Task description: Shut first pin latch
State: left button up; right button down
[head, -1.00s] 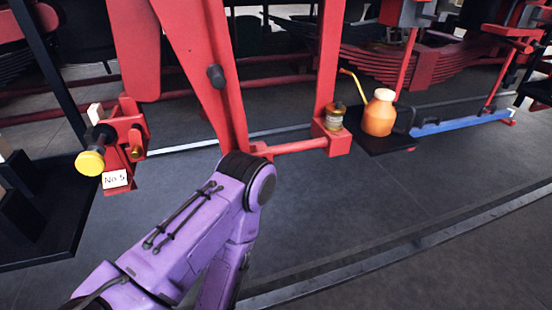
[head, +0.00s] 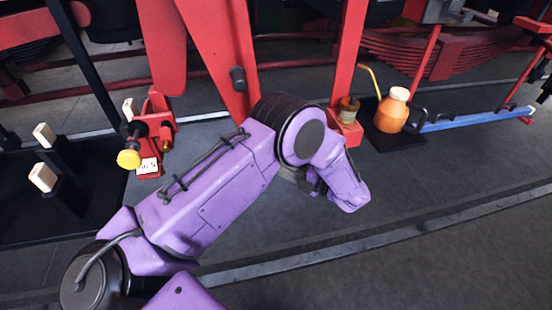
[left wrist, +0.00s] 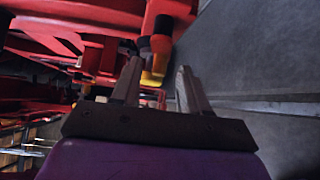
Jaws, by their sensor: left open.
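A red bracket (head: 160,120) carries a black pin with a yellow knob (head: 129,159) at the left of the head view. A white tag (head: 148,167) hangs below it; its lettering is hard to read. I cannot tell for sure which part is the first pin latch. My left arm crosses the middle of the head view, its hand right of the bracket and its fingers hidden there. In the left wrist view my left gripper (left wrist: 160,72) is open and empty. A black and yellow part (left wrist: 154,62) on red metal lies beyond the fingertips, apparently apart from them.
An orange oil can (head: 393,110) stands on a black tray at the right, beside a small jar (head: 349,108) on a red foot. A blue bar (head: 470,120) lies farther right. Pale blocks (head: 43,177) stand at the left. The floor in front is clear.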

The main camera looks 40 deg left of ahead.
pick_arm(q)
jog(key=a, duration=0.3)
jog(key=shift+s+a+f, duration=0.1)
jog(key=shift+f, duration=0.1)
jog(key=shift+c, duration=0.2)
grip_shut()
jog(key=shift+s+r+m+y+b, duration=0.1)
jog(key=shift+r+m+y+b, duration=0.1)
jog(key=shift+m+y+b, duration=0.75)
